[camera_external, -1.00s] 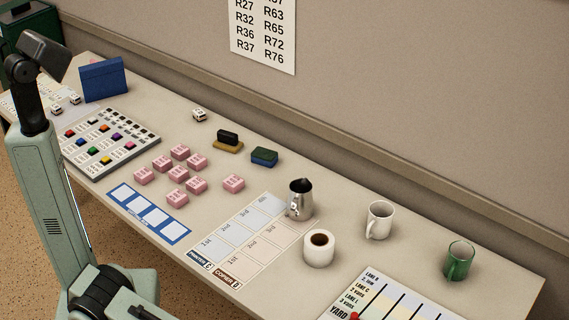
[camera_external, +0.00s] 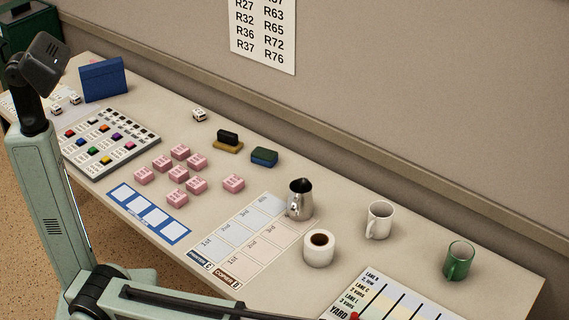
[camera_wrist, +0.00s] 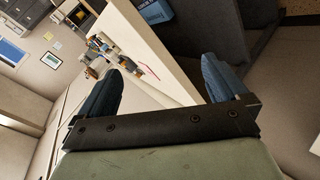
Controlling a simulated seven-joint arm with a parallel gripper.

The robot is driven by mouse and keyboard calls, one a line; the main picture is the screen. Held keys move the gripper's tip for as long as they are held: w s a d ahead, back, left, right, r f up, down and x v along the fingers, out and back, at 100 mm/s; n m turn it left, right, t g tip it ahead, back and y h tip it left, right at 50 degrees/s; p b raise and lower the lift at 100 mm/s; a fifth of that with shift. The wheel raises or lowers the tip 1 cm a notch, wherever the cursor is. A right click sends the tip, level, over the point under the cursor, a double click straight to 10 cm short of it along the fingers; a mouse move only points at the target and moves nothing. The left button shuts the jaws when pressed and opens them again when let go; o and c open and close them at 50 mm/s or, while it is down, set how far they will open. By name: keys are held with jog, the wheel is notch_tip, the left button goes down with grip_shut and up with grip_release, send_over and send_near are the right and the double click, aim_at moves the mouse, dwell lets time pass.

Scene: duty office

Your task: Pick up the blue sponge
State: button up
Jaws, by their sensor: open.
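A small block (camera_external: 264,156), blue on its sides with a dark green top, lies on the table right of the pink blocks in the external view; it is the one sponge-like blue thing I see. My gripper (camera_wrist: 163,76) shows in the wrist view with its two dark blue fingers wide apart and nothing between them. It points across the room past a table edge. The gripper itself is outside the external view, so its distance from the block cannot be read. I cannot make out the block in the wrist view.
Several pink blocks (camera_external: 196,161) and a black-and-tan block (camera_external: 228,145) lie near the blue one. The wall runs behind.

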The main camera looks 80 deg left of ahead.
jog(key=w+a+r+y, duration=0.1)
jog(key=w+a, duration=0.2)
jog(key=a, duration=0.7)
jog(key=w+a+r+n+y, duration=0.1)
jog(key=w+a, duration=0.1)
jog(key=a, duration=0.8)
jog(key=w+a+r+y, duration=0.1)
jog(key=w+a, duration=0.2)
jog(key=a, duration=0.7)
jog(key=s+a+f+n+g+y, duration=0.1)
jog(key=s+a, duration=0.2)
jog(key=a, duration=1)
jog(key=s+a+f+g+y, duration=0.1)
jog(key=s+a+y, duration=0.1)
jog(key=a, duration=1.1)
jog(key=s+a+f+n+g+y, duration=0.1)
jog(key=s+a, duration=0.2)
jog(key=a, duration=0.9)
jog(key=s+a+f+n+g, duration=0.1)
jog(key=s+a, duration=0.4)
jog(key=a, duration=0.4)
jog(key=s+a, duration=0.4)
jog(key=a, duration=0.5)
jog(key=n+g, duration=0.3)
jog(key=g, duration=0.2)
send_over(264, 153)
jog(key=f, duration=0.1)
notch_tip(264, 153, down, 14)
jog(key=shift+r, duration=0.1)
jog(key=c, duration=0.6)
